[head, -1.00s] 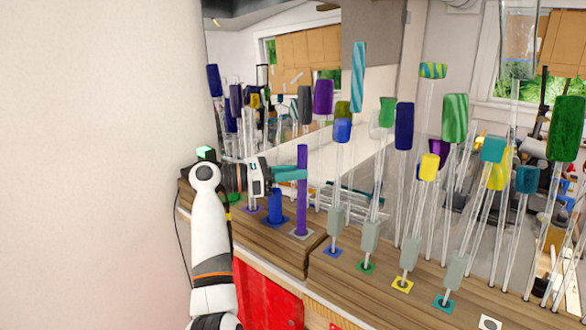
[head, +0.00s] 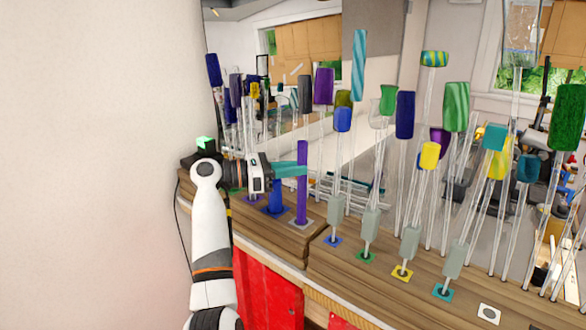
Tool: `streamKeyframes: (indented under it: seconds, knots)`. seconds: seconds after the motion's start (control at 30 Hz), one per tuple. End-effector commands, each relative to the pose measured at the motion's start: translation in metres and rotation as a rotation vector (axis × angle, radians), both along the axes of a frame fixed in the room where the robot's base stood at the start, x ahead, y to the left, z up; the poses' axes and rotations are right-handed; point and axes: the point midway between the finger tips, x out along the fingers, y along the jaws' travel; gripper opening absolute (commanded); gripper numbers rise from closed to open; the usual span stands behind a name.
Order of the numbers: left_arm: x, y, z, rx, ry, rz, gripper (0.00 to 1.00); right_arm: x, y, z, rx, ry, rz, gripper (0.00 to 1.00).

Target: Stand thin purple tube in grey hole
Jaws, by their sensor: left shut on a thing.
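The thin purple tube (head: 302,185) stands upright in the head view. Its lower end is at the grey square with the hole (head: 300,223) on the wooden counter. The hole is covered by the tube, and I cannot tell how deep the tube sits. My left gripper (head: 291,170), with teal fingers, is shut on the tube above its middle, reaching in from the left. My right gripper is not in view.
A shorter, thicker blue tube (head: 276,196) stands on a blue square just left. Several glass rods with coloured tops stand to the right, one with a yellow top (head: 429,156). A white square (head: 489,313) lies bare on the counter (head: 350,285).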

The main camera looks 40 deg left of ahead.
Motion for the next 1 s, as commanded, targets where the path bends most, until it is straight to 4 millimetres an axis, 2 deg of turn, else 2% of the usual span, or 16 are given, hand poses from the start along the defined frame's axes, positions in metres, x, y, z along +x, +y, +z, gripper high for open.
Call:
streamKeyframes:
  seconds: [0.33,0.37,0.5,0.83,1.0]
  knots:
    - [0.0,0.0,-0.005,-0.001,-0.001,0.0,0.0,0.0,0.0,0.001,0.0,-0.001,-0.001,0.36]
    - [0.0,0.0,-0.005,-0.001,-0.001,0.0,0.22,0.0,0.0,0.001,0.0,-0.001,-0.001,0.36]
    - [0.0,0.0,-0.005,-0.001,-0.001,0.0,0.45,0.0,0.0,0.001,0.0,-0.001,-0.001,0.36]
    - [-0.002,0.002,-0.006,0.0,0.0,0.0,0.46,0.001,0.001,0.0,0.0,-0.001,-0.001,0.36]
    - [-0.017,0.016,-0.008,0.002,0.001,0.004,0.46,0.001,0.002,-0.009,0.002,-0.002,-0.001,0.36]
